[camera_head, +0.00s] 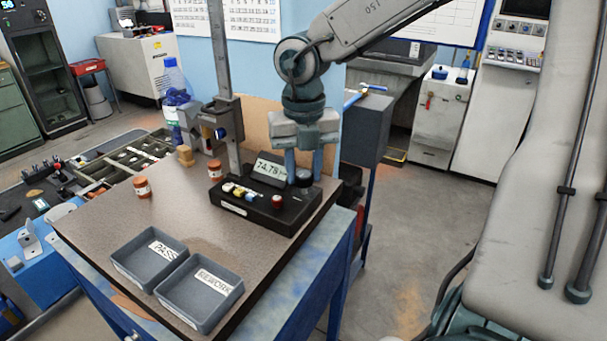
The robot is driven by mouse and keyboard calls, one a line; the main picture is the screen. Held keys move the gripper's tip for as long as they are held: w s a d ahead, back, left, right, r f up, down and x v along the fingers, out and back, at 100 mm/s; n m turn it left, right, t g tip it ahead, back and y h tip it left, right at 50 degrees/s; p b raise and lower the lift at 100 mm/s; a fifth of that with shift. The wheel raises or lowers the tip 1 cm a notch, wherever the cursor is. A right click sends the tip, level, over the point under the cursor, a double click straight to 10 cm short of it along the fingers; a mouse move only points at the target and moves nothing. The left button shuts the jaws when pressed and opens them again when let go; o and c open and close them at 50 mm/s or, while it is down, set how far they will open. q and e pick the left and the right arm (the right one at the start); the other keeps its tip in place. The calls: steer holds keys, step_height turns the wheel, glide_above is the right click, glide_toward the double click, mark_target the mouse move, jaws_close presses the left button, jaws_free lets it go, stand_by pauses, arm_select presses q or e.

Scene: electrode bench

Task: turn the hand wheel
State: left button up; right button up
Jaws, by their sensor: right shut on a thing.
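A height gauge with a black base (265,208) stands near the far right corner of the bench top. Its digital display (270,169) reads about 74.78, and a tall grey column rises behind it. The hand wheel (304,178) is a small dark round part at the base's right end. My right gripper (304,172) comes down from above with its two blue fingers on either side of the wheel, shut on it. The fingers partly hide the wheel. My left gripper is not in view.
Two grey trays marked PASS (140,278) and REWORK (188,308) sit at the bench's front. Two copper-coloured cylinders stand left of the gauge, one nearer (142,187) and one farther (214,170). A plastic bottle (176,95) stands behind. The bench middle is clear.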

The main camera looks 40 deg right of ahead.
steer(key=m, duration=0.3)
steer(key=shift+m, duration=0.4)
steer(key=m, duration=0.2)
steer(key=shift+m, duration=0.3)
steer(key=m, duration=0.3)
steer(key=shift+m, duration=0.3)
steer(key=m, duration=0.3)
steer(key=shift+m, duration=0.4)
steer(key=m, duration=0.5)
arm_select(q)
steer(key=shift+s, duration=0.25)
arm_select(e)
steer(key=shift+m, duration=2.1)
steer(key=shift+r, duration=0.1)
steer(key=o, duration=1)
